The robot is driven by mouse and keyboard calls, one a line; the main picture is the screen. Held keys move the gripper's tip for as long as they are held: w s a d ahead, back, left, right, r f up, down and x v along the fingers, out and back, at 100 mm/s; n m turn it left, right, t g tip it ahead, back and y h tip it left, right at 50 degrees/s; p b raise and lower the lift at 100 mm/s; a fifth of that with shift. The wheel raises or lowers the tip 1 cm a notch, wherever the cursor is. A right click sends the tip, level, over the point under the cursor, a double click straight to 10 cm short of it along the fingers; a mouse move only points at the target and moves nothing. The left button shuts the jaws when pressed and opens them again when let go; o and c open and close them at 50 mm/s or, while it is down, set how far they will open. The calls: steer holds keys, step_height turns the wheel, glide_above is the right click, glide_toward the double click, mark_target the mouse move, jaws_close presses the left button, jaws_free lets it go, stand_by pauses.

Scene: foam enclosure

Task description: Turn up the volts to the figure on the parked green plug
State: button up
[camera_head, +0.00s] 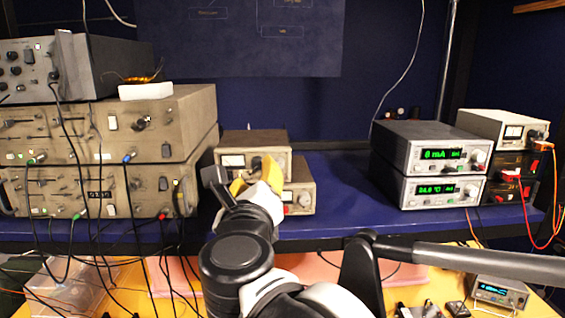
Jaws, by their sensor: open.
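My gripper (254,179) shows yellow fingertips spread apart, open and empty. It is in front of two small stacked beige boxes with dial meters, the upper box (266,141) and the lower box (308,187). It hides much of their fronts; I cannot tell whether it touches a knob. Another green plug (77,216) is on the lower big unit (200,180). Any figure on these plugs is too small to read.
Two stacked grey units with green displays, the upper (441,154) reading 8 mA, stand right on the blue shelf (340,215). Cables hang at the left front. A white box (495,125) with orange leads stands far right. The shelf between is clear.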

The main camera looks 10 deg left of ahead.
mark_target(257, 164)
steer(key=p+x, duration=0.1)
steer(key=x, duration=0.4)
steer(key=shift+w+a, duration=0.1)
steer(key=shift+w, duration=0.25)
jaws_close()
